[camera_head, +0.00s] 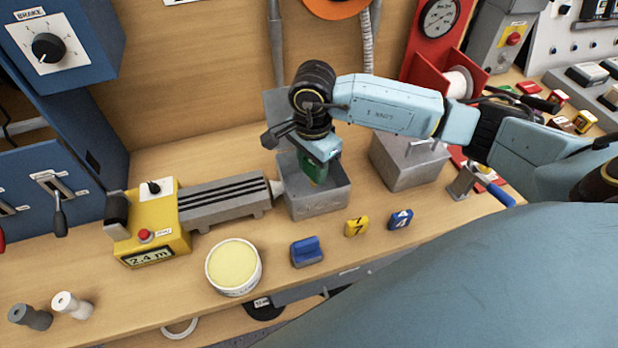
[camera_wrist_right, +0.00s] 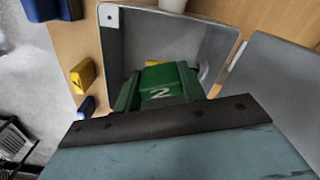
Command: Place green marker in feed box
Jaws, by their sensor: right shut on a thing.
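The green marker (camera_wrist_right: 160,88), a block with a white 2, is between the fingers of my right gripper (camera_head: 318,168). In the head view only a bit of green shows under the gripper. The feed box (camera_head: 318,204) is an open grey metal box with its lid raised at the back. My right gripper points down into its opening and is shut on the marker. In the wrist view the marker is in front of the box's interior (camera_wrist_right: 120,45); whether it touches the floor I cannot tell. My left gripper is not in view.
A yellow marker (camera_head: 356,226) and a blue marker (camera_head: 400,219) stand in front of the box. A blue block (camera_head: 306,251) and a round tin (camera_head: 233,266) are nearer the front edge. A closed grey box (camera_head: 408,165) stands right, a yellow measuring device (camera_head: 155,225) left.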

